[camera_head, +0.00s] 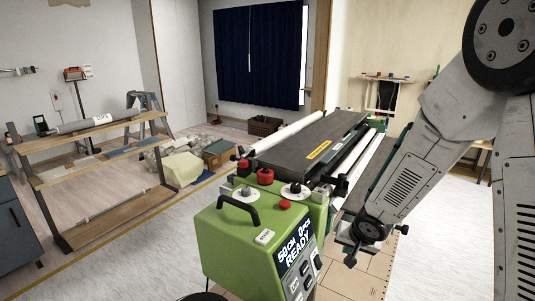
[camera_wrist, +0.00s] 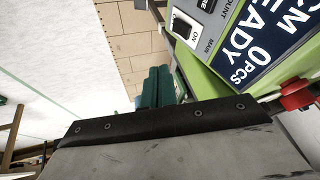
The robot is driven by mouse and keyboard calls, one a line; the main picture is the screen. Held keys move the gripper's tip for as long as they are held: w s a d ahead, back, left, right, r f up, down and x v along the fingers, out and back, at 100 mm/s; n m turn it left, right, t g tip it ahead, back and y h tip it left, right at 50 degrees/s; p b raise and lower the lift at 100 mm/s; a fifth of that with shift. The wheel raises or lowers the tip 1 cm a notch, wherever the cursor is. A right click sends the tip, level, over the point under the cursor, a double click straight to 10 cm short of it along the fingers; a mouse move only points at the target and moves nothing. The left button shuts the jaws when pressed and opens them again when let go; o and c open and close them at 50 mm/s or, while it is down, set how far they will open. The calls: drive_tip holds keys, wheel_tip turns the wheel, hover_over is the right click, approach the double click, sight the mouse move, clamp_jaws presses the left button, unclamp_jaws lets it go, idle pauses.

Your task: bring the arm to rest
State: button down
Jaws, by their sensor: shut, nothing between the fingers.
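My gripper (camera_wrist: 160,86) shows in the wrist view as two dark green fingers close together, with nothing held between them. In the head view my arm comes down from the upper right, and its lower end is just right of the green control box (camera_head: 245,235) of the wallpaper paster. The box's display reads "50 CM 0 PCS READY". In the wrist view the box (camera_wrist: 222,62) lies right of the fingers, with its white ON switch near them. I cannot tell the exact gap between fingers and box.
The paster's dark bed (camera_head: 310,145) and white rollers extend behind the box. A wooden rack (camera_head: 95,150) stands at the left, a dark crate (camera_head: 264,126) under the curtain (camera_head: 258,60). Pale floor covering (camera_head: 450,240) is open at the right.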

drive_tip(key=s+d+r+n+g+h, duration=0.1)
drive_tip(key=s+d+r+g+h, duration=0.1)
drive_tip(key=s+d+r, duration=0.3)
drive_tip(key=s+r+n+g+h, duration=0.1)
drive_tip(key=s+r+g, duration=0.1)
drive_tip(key=s, duration=0.5)
drive_tip(key=s+a+r+n+y, duration=0.1)
drive_tip(key=s+a+r, duration=0.1)
drive_tip(key=s+r, duration=0.6)
drive_tip(key=s+a+r+n+y, duration=0.1)
drive_tip(key=s+a+r, duration=0.2)
drive_tip(key=s+r, duration=0.6)
drive_tip(key=shift+s+a+n+y, duration=0.2)
drive_tip(key=shift+s+n+y, duration=0.15)
drive_tip(key=shift+s, duration=0.8)
